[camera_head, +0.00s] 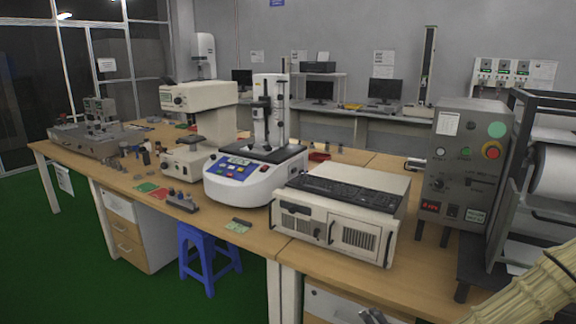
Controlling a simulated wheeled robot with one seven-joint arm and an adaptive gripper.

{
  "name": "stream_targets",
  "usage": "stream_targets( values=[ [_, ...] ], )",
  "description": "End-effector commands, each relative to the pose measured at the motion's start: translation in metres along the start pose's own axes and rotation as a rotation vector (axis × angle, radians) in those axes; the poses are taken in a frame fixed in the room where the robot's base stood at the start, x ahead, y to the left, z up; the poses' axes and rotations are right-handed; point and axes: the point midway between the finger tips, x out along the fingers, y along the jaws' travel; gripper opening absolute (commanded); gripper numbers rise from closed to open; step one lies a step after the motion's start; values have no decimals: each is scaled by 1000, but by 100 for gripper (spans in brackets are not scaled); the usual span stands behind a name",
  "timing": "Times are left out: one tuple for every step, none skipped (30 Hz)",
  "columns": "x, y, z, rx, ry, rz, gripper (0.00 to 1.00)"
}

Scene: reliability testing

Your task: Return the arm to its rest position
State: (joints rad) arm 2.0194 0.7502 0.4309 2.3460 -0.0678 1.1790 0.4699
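A beige ribbed sleeve (535,292), which looks like the cover of my arm, crosses the bottom right corner in the head view. The arm's overall pose does not show.
The wooden bench (415,280) bears a white computer case (335,232) with a black keyboard, a round white tester (240,190) and a grey control box (465,165). A black rack (505,190) stands at the right. A blue stool (208,258) stands on green floor, open at left.

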Motion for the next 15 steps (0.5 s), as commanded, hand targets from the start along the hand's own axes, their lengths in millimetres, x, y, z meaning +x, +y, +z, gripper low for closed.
stream_targets(
  values=[
    [-4,16,16,-55,-38,39,50],
    [-6,26,24,-85,-61,61,50],
    [-10,39,34,-126,-89,90,50],
    [-13,49,42,-156,-111,111,50],
    [-16,59,48,-186,-132,132,50],
    [-21,73,57,-225,-162,162,50],
    [-25,83,64,-256,-184,182,50],
    [-29,93,70,-286,-206,203,50],
    [-35,106,77,-325,-235,231,50],
    [-40,116,83,-355,-258,252,50],
    [-45,126,88,-384,-281,273,50],
    [-52,139,94,-423,-310,298,50],
    [-58,149,98,-453,-333,319,50],
    [-64,158,101,-482,-355,338,50],
    [-72,171,106,-520,-386,365,50]
  ],
)
